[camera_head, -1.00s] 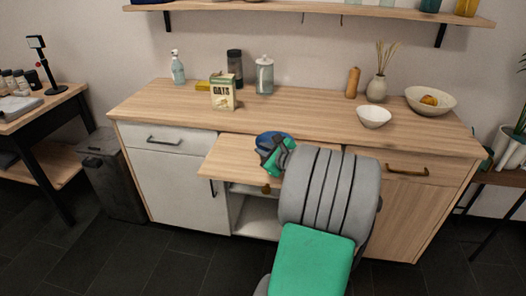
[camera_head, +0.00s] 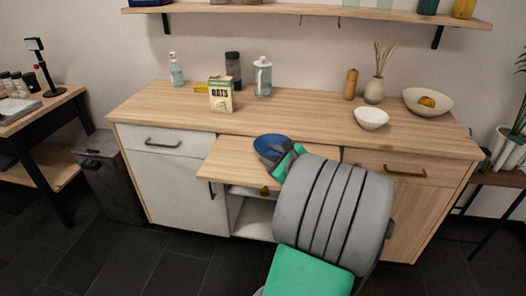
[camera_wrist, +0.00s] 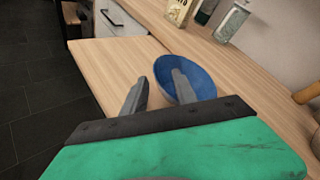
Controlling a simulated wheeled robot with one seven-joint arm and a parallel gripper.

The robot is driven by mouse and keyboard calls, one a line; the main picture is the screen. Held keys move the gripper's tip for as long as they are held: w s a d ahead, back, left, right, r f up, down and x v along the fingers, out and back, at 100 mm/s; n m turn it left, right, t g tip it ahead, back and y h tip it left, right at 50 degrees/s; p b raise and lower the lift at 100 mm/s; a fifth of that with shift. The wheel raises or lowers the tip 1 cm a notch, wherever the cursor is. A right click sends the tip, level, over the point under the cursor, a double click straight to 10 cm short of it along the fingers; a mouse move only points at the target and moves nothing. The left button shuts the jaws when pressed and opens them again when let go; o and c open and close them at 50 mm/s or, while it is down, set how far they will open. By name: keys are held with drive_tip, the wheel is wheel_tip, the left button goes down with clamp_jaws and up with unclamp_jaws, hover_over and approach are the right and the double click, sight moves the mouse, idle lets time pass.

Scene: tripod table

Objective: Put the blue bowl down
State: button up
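The blue bowl (camera_head: 268,144) is over the inner part of the pull-out board (camera_head: 232,158), close to the counter edge. It looks set down on the board, though my gripper hides its underside. My gripper (camera_head: 275,160) is at the bowl's near side. In the wrist view the bowl (camera_wrist: 203,82) shows its blue inside. The two fingers (camera_wrist: 158,85) stand apart with a clear gap. The right finger overlaps the bowl's inside and the left one is outside its rim. The fingers look open and do not pinch the rim.
On the counter (camera_head: 300,118) stand an oats box (camera_head: 221,95), a glass jar (camera_head: 263,77), a white bowl (camera_head: 371,118) and a wooden mill (camera_head: 350,84). The left part of the pull-out board is bare. An open compartment (camera_head: 256,215) lies below it.

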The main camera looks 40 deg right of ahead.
drive_tip(key=v, duration=0.5)
drive_tip(key=shift+s+r, duration=0.15)
drive_tip(key=shift+s, duration=0.2)
drive_tip(key=shift+s+a+r+p, duration=0.1)
drive_tip(key=shift+s+a+p, duration=0.1)
drive_tip(key=shift+s+p, duration=0.1)
drive_tip(key=w+a+f+n+g+y, duration=0.2)
drive_tip(key=a+f+n+g, duration=0.15)
drive_tip(key=a+n, duration=0.6)
drive_tip(key=w+a+f+n+g+y, duration=0.2)
drive_tip(key=a+f+n+g, duration=0.15)
drive_tip(key=a+n, duration=0.6)
drive_tip(key=s+a+f+n+g+h, duration=0.1)
drive_tip(key=s+a+n+g, duration=0.3)
drive_tip(key=s+a+n, duration=0.7)
drive_tip(key=a+f+n, duration=0.1)
drive_tip(key=a, duration=0.2)
drive_tip(key=shift+f+g, duration=0.2)
drive_tip(key=shift+g, duration=0.2)
